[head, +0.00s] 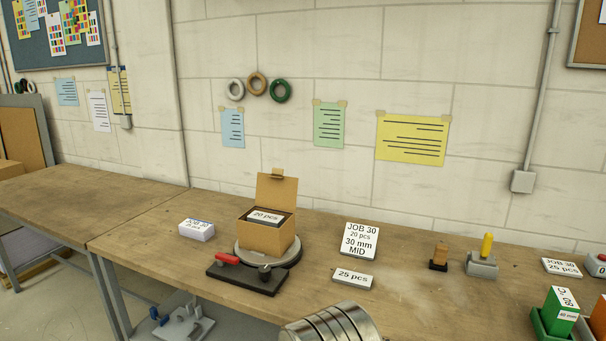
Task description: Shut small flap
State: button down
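A small brown cardboard box (265,238) stands on a round grey plate (285,257) near the middle of the table. Its flap (276,192) stands up at the back edge, with a small tab (278,173) on top, so the box is open. Inside the opening I see a white label (265,216) reading "20 pcs", on dark contents. Other flaps cannot be made out. My gripper is not in view.
A dark base with a red lever (228,258) lies in front of the box. A white block (196,229) is to its left. A "JOB 30" sign (359,241) and a "25 pcs" block (352,277) are to its right. A silver ribbed cylinder (332,326) shows at the bottom edge.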

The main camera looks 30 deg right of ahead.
aim_at(275, 191)
jog(key=z, duration=0.05)
jog(key=i, duration=0.95)
jog(key=z, duration=0.05)
